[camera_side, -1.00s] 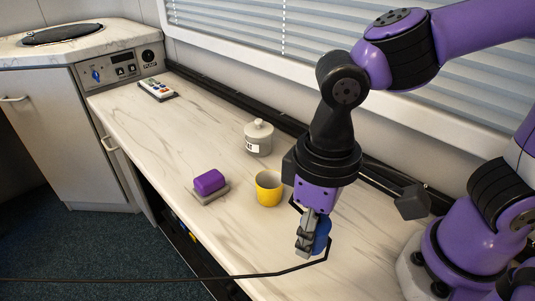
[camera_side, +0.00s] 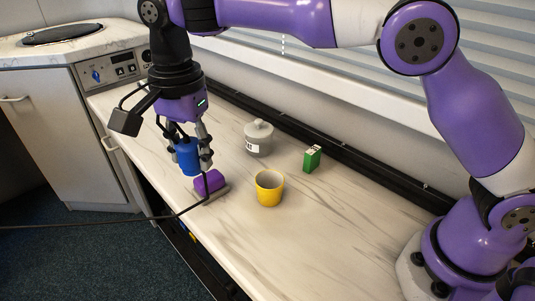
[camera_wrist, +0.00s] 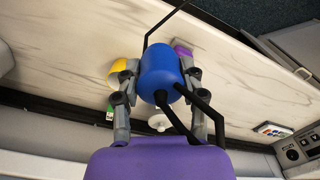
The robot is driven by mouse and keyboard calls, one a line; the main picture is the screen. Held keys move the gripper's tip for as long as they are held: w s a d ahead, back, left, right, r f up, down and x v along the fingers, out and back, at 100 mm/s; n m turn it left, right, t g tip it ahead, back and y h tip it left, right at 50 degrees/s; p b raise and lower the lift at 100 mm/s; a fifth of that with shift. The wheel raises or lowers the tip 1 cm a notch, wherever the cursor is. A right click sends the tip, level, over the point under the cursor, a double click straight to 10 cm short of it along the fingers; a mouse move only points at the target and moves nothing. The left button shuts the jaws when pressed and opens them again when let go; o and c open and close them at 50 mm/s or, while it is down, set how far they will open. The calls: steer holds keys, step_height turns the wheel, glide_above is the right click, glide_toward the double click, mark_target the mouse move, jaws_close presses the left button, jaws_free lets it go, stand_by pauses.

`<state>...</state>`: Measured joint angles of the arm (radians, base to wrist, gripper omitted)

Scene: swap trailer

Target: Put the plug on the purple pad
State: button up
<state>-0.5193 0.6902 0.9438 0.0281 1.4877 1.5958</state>
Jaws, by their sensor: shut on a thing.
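My gripper (camera_side: 189,158) is shut on a blue, rounded plug (camera_side: 186,150) with a black cable, and holds it upright. In the wrist view the plug (camera_wrist: 160,72) sits between both fingers. The purple pad (camera_side: 209,181) is a soft-edged block on a grey base. In the side view the plug appears just up and left of it, apart from it; the exact height gap is hard to tell. The cable crosses in front of the pad. In the wrist view the pad (camera_wrist: 182,46) shows partly, behind the right finger.
A yellow cup (camera_side: 269,190) stands to the right of the pad. A grey lidded jar (camera_side: 258,138) and a green box (camera_side: 312,159) stand farther back. The black cable trails left over the counter edge. The counter (camera_side: 330,225) is clear at the right front.

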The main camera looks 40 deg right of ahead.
glide_above(209, 176)
step_height(209, 176, down, 5)
steer(key=shift+s+a+f, duration=0.1)
steer(key=shift+s+f, duration=0.05)
steer(key=shift+f, duration=2.15)
steer(key=shift+f, duration=0.15)
steer(key=o, duration=1.1)
steer(key=shift+o, duration=0.2)
